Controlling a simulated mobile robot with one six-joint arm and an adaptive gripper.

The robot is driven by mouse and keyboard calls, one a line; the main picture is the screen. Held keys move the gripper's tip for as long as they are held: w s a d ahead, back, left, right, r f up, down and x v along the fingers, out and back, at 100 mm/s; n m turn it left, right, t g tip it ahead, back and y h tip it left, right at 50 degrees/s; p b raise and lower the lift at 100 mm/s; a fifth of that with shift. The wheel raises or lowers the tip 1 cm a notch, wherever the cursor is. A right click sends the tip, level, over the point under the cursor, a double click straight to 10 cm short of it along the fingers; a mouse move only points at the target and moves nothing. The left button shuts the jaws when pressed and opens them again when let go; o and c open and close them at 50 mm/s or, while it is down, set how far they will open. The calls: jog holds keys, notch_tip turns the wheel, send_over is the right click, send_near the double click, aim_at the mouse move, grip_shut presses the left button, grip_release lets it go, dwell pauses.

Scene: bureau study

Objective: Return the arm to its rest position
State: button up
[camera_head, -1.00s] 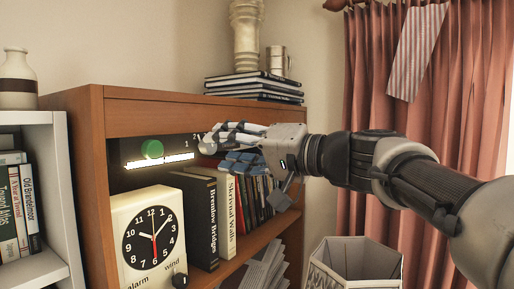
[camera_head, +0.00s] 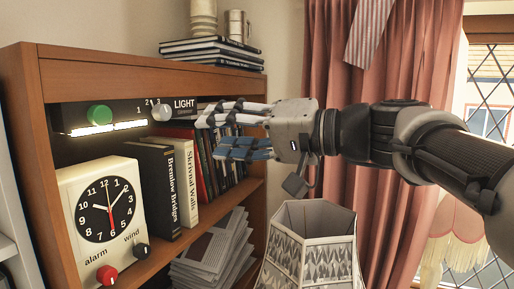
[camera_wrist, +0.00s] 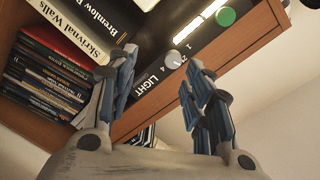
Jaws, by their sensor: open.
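My gripper (camera_head: 222,132) is open and empty in the head view. It reaches left from my arm, in front of the right part of the wooden bookcase, and overlaps part of the book row. In the wrist view my open gripper (camera_wrist: 155,85) has its fingers spread apart, with the light panel (camera_wrist: 150,70) beyond them. The panel in the head view carries a green button (camera_head: 100,115), a pale knob (camera_head: 162,111) and a lit white strip. My fingers appear apart from the knob.
A clock (camera_head: 102,222) with knobs and several books (camera_head: 178,185) stand on the shelf. Pink curtains (camera_head: 330,60) hang behind my arm. A fringed lampshade (camera_head: 455,235) is at the right.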

jog(key=s+d+f+m+h+b, duration=0.1)
jog(key=s+f+h+b, duration=0.15)
jog(key=f, duration=0.65)
jog(key=s+d+f+h+b, duration=0.1)
jog(key=s+f+h+b, duration=0.2)
jog(key=f, duration=0.6)
jog(key=s+d+f+h+b, duration=0.3)
jog(key=s+d+f, duration=0.2)
jog(key=f, duration=0.6)
jog(key=s+d+f+g+h+b, duration=0.1)
jog(key=s+d+f+h+b, duration=0.2)
jog(key=f, duration=0.9)
jog(key=s+d+f+m+g+h+b, duration=0.1)
jog(key=s+d+f+h+b, duration=0.2)
jog(key=s+d+f, duration=0.5)
notch_tip(320, 180, down, 4)
jog(key=shift+s+d+r+h, duration=0.15)
jog(key=shift+s+d+h, duration=0.35)
jog(key=shift+d, duration=0.75)
